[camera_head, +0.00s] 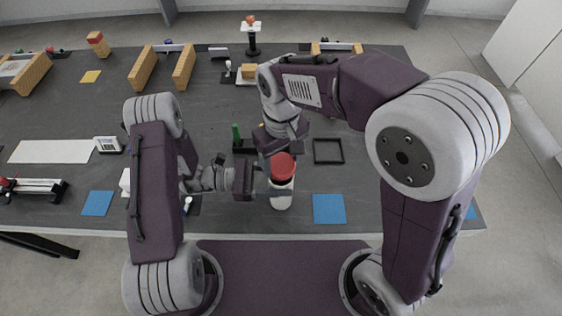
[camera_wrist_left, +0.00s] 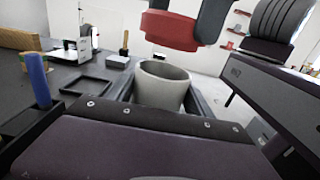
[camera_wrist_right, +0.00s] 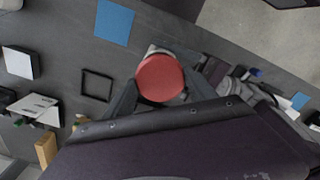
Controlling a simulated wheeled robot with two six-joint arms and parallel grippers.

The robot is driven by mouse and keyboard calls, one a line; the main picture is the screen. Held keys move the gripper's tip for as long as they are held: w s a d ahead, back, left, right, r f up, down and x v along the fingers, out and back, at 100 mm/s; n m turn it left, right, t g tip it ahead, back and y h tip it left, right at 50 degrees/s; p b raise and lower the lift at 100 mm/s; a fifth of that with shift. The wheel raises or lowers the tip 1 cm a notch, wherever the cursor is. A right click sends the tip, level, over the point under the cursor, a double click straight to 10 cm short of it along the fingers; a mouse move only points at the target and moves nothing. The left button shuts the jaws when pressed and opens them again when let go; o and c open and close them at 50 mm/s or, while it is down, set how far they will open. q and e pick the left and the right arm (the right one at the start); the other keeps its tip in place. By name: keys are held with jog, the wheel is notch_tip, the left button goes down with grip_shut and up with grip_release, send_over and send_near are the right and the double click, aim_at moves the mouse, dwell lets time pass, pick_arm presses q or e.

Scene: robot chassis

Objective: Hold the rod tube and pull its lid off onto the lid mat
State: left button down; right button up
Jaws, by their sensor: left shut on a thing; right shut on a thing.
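The rod tube (camera_wrist_left: 162,87) is a light grey, open-topped cylinder, upright between the jaws of my left gripper (camera_head: 268,187). It also shows in the head view (camera_head: 281,201), near the table's front edge. My right gripper (camera_wrist_right: 158,92) is shut on the red lid (camera_wrist_right: 160,78). In the left wrist view the lid (camera_wrist_left: 170,30) hangs above the tube's open mouth, with a gap between them. The tube's inside bottom is hidden. A flat blue mat (camera_head: 328,209), perhaps the lid mat, lies empty just right of the tube.
An empty black square frame (camera_head: 328,151) lies behind the blue mat. Other blue squares lie at the left (camera_head: 97,203) and far right (camera_head: 471,213). Several wooden blocks and small devices stand farther back. Bare table surrounds the blue mat.

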notch_tip(320, 180, up, 3)
jog(key=shift+f, duration=0.15)
pick_arm(q)
jog(key=shift+c, duration=1.5)
grip_release()
jog(key=a+b, duration=0.1)
jog(key=a, duration=1.1)
pick_arm(e)
jog(key=shift+f, duration=0.7)
